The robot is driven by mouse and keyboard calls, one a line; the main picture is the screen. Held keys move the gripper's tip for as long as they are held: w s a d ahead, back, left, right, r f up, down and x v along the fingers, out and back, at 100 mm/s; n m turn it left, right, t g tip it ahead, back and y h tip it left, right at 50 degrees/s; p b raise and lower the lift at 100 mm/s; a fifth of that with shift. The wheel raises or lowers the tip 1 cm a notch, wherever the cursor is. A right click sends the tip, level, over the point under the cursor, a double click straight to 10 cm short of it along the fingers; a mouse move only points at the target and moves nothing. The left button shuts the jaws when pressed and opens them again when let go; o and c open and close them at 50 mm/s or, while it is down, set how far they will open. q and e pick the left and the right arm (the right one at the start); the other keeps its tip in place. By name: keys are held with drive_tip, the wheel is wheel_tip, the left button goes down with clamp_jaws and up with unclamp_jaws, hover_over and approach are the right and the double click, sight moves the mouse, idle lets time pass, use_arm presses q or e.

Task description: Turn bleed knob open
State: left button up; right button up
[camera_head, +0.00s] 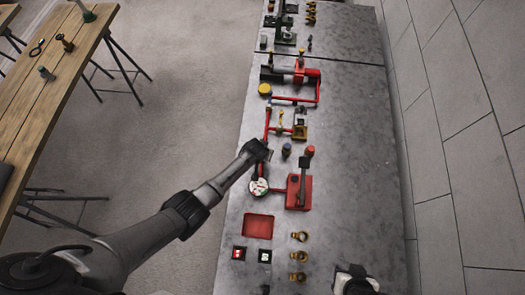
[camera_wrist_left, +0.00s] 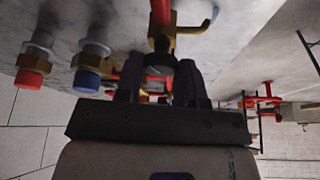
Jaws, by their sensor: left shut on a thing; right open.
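A dark bleed knob (camera_wrist_left: 160,62) sits on a brass fitting at the end of a red pipe in the left wrist view. My left gripper (camera_wrist_left: 157,85) has its two dark fingers on either side of the knob and is shut on it. In the head view my left gripper (camera_head: 262,148) reaches in over the grey bench beside the red pipe, and the knob is hidden there. My right gripper (camera_head: 356,282) is at the bottom edge of the head view, open and apart from the fittings; its fingertips are hard to make out.
The grey bench (camera_head: 345,150) carries a round gauge (camera_head: 259,187), a red box with a lever (camera_head: 298,192) and a red tray (camera_head: 258,226). A blue-capped fitting (camera_wrist_left: 87,80) and red-capped fitting (camera_wrist_left: 29,78) stand beside the left gripper. The bench's right side is bare.

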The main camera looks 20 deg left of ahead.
idle(0.5)
use_arm(q)
drive_tip(key=o, duration=0.9)
drive_tip(key=shift+s+r, duration=0.15)
drive_tip(key=shift+r, duration=0.45)
drive_tip(key=p+v, duration=0.2)
drive_tip(key=v, duration=1)
drive_tip(key=shift+s+r, duration=0.25)
drive_tip(key=shift+d, duration=0.1)
